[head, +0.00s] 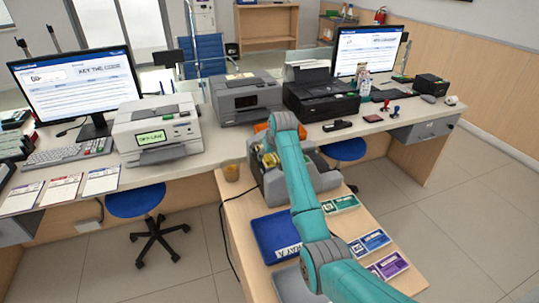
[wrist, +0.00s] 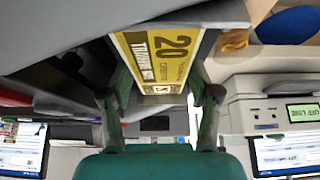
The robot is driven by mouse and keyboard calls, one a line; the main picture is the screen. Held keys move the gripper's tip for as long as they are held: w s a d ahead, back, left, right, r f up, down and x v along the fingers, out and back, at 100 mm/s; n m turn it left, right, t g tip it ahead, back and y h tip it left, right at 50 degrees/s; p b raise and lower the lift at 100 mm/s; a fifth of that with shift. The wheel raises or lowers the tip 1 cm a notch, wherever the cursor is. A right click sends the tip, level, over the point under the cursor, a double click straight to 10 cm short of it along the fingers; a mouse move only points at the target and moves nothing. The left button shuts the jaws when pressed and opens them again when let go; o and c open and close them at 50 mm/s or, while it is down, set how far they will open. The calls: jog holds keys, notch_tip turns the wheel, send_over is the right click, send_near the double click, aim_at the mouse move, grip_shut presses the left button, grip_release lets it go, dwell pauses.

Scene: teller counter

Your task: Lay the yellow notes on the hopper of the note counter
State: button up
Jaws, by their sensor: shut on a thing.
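The yellow notes (wrist: 160,58), marked 20, are a banded bundle between the two fingers of my gripper (wrist: 158,92) in the wrist view. My gripper is shut on them. In the head view a small yellow patch of the notes (head: 269,160) shows just left of my teal arm, over the grey note counter (head: 272,187) on the wooden side table. My arm hides much of the counter and the gripper there. A large grey surface is close beside the notes in the wrist view; I cannot tell whether they touch it.
An amber cup (head: 231,173) stands left of the counter. Printers and monitors fill the long counter behind.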

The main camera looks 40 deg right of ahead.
jog(key=o, duration=1.3)
jog(key=shift+c, duration=0.2)
jog(key=v, duration=1.2)
jog(key=shift+a, duration=0.15)
